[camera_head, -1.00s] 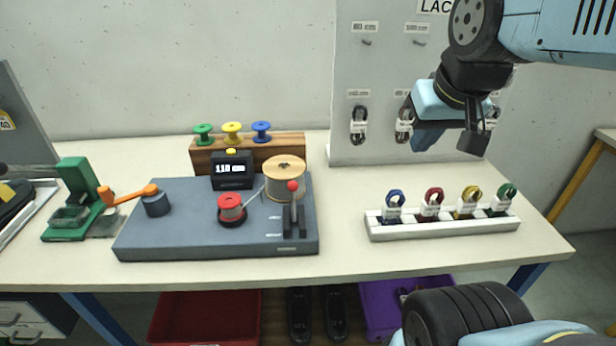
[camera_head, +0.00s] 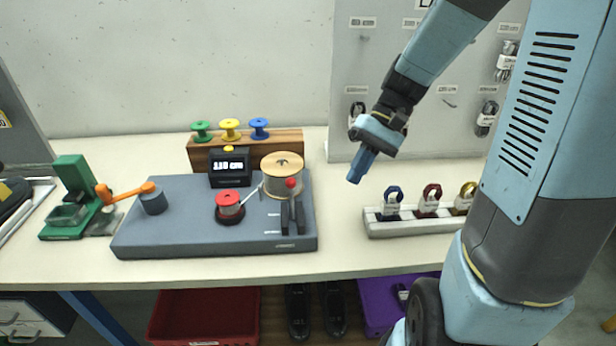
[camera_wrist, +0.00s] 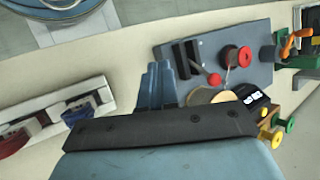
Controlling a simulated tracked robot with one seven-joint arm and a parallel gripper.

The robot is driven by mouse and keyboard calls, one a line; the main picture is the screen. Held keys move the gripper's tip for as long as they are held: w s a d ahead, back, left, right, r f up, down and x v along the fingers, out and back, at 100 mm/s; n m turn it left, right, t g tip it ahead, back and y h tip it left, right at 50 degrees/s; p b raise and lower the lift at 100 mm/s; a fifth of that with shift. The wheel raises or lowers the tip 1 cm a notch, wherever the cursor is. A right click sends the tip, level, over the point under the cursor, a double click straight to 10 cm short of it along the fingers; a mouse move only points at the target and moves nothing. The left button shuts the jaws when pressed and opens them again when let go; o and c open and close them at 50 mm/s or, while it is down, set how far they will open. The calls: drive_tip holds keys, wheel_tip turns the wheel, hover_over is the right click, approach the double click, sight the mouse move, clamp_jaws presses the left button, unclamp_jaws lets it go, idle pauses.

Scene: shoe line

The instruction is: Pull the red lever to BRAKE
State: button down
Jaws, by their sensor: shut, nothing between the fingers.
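The red lever (camera_head: 291,184) is a red ball on a short stem between two dark side plates, at the right end of the grey winding base (camera_head: 180,245). The lever stands roughly upright in the head view. Small marks beside it are too small to read. In the wrist view the red ball (camera_wrist: 213,80) shows to the right of my fingers. My gripper (camera_head: 355,180) is shut and empty, pointing down above the table, to the right of the lever and clear of it. Its blue fingers (camera_wrist: 158,82) show together in the wrist view.
A wooden spool (camera_head: 283,165) stands just behind the lever. A red spool (camera_head: 228,198), a counter display (camera_head: 230,168) and an orange crank (camera_head: 130,193) are further left. A white rack of coloured lace coils (camera_head: 400,230) stands right of the base, with bare table between.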

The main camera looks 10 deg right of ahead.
sight(292, 199)
drive_tip(key=shift+w+a+f+m+g+y, duration=0.1)
drive_tip(key=shift+w+f+m+y, duration=0.5)
drive_tip(key=shift+w+f+y, duration=1.45)
drive_tip(key=shift+w+a+f+m+g+y, duration=0.1)
drive_tip(key=shift+w+f+m+y, duration=0.5)
drive_tip(key=shift+w+f+y, duration=1.45)
drive_tip(key=shift+w+a+f+m+g+y, duration=0.1)
drive_tip(key=shift+w+f+m+y, duration=0.85)
drive_tip(key=shift+y, duration=1.75)
drive_tip(key=shift+w+f+n, duration=0.25)
drive_tip(key=shift+w+n, duration=0.1)
drive_tip(key=x, duration=1)
